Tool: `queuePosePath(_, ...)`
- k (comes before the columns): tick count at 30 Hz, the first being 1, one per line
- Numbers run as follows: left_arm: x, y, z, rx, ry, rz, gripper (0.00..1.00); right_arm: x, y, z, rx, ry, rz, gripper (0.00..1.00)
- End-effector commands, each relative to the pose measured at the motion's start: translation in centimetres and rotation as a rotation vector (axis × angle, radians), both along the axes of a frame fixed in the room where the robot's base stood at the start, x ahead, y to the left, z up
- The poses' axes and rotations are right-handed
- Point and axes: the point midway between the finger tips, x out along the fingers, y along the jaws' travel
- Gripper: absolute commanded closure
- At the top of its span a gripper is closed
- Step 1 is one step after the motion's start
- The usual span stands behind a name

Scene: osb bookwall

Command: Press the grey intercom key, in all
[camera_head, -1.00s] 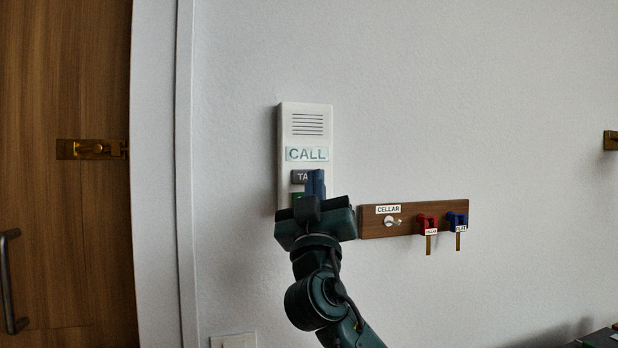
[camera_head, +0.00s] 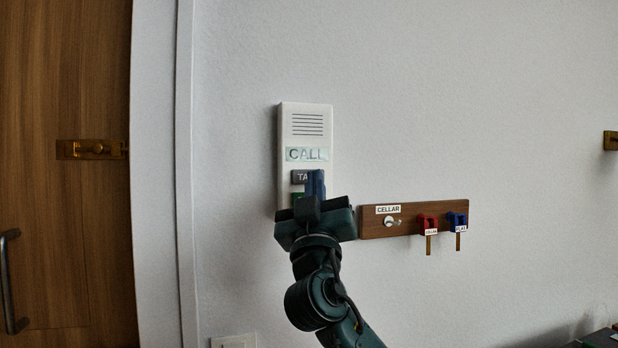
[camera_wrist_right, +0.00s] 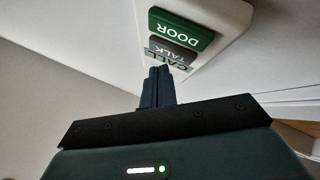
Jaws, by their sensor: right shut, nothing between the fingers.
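The white intercom (camera_head: 306,135) is on the wall, with a speaker grille and a pale CALL display (camera_head: 306,154). Its grey key (camera_head: 299,177), marked TALK, is partly hidden behind my right gripper's fingers in the head view. My right gripper (camera_head: 316,174) is shut and empty, with its fingertips in front of the key's right part. In the right wrist view the fingertips (camera_wrist_right: 160,72) are just below the grey key (camera_wrist_right: 172,48); I cannot tell whether they touch it. The green DOOR key (camera_wrist_right: 181,29) is beside the grey one. My left gripper is out of view.
A wooden key rack (camera_head: 370,222) to the right holds a red-headed key (camera_head: 428,222) and a blue-headed key (camera_head: 457,218), beside an empty hook (camera_head: 392,222). A wooden door (camera_head: 65,240) is at left. The wall above is clear.

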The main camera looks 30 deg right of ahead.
Motion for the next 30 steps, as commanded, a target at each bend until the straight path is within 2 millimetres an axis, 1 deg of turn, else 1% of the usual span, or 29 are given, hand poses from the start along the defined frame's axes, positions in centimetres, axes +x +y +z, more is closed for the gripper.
queuePosePath(13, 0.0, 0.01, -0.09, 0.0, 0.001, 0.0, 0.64, 0.02, -0.02, -0.02, 0.0, 0.0, 0.0, 1.0)
queuePosePath(21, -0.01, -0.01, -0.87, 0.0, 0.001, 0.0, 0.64, 0.79, -0.16, -0.15, 0.001, 0.0, 0.0, 1.0)
queuePosePath(30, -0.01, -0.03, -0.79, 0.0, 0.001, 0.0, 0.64, 0.83, -0.2, 0.01, 0.0, 0.0, 0.0, 1.0)
